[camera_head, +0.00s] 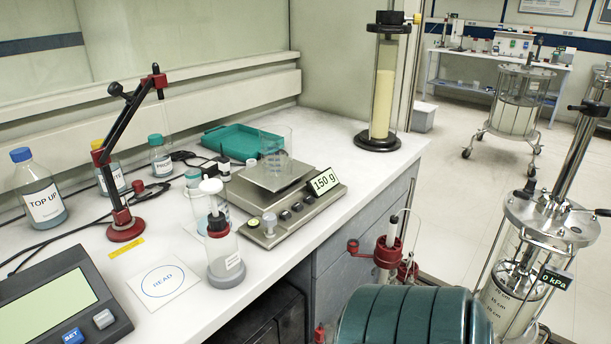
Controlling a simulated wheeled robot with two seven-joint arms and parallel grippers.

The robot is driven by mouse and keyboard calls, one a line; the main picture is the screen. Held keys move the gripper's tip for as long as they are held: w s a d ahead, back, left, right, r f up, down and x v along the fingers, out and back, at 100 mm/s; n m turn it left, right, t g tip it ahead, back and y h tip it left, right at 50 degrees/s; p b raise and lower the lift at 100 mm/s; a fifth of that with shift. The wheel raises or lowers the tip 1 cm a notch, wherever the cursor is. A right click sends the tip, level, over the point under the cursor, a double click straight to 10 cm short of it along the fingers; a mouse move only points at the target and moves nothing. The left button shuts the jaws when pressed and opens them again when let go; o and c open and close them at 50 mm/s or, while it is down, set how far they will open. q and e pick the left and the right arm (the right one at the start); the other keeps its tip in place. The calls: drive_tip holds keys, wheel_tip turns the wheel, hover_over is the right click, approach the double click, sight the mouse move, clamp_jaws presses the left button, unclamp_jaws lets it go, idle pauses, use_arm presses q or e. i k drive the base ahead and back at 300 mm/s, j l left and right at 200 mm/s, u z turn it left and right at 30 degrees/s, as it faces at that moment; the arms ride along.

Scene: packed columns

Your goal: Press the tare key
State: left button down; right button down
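A metal balance (290,210) stands on the white bench, and its small tilted display (324,181) reads 150 g. A glass beaker (275,150) stands on its square pan (272,176). Along its front edge is a row of keys: a pale yellow one (269,221) at the left end and dark round ones (297,207) to its right. Their labels are too small to read, so I cannot tell which is the tare key. Neither of my grippers is in view.
A capped clear cylinder (225,262) stands just left of the balance's front. A red-based jointed stand (126,229) and a screen unit (60,292) with a SET key are farther left. A teal tray (235,141) lies behind; a tall column (383,95) stands back right.

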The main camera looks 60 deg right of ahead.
sight(297, 207)
drive_tip(key=z, duration=1.9)
